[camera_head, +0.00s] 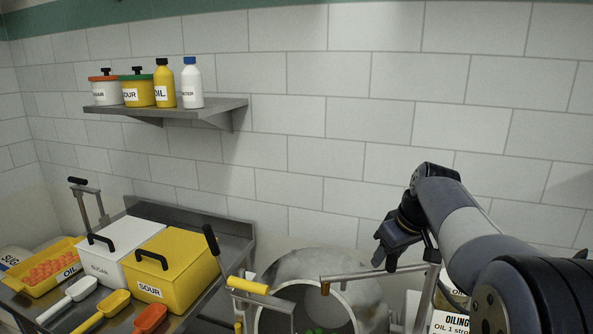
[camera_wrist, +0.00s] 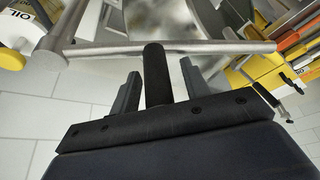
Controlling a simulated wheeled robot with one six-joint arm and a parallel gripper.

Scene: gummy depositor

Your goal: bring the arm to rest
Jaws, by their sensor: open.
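My gripper (camera_head: 385,262) is at the right in the head view, pointing down above a grey metal bar (camera_head: 405,269). In the wrist view my gripper (camera_wrist: 158,84) has its two fingers apart. A black cylindrical handle (camera_wrist: 155,62) stands between the fingers, with a visible gap on each side. The handle meets a metal bar (camera_wrist: 215,46) that crosses the wrist view. My arm reaches in from the lower right. Whether the handle lies deep between the fingers is hard to tell.
A round metal vessel (camera_head: 300,263) is below and left of my gripper. An OILING box (camera_head: 449,322) is close below my arm. A side table holds a white bin (camera_head: 106,270), a yellow bin (camera_head: 184,265) and scoops. A wall shelf (camera_head: 190,110) bears several containers.

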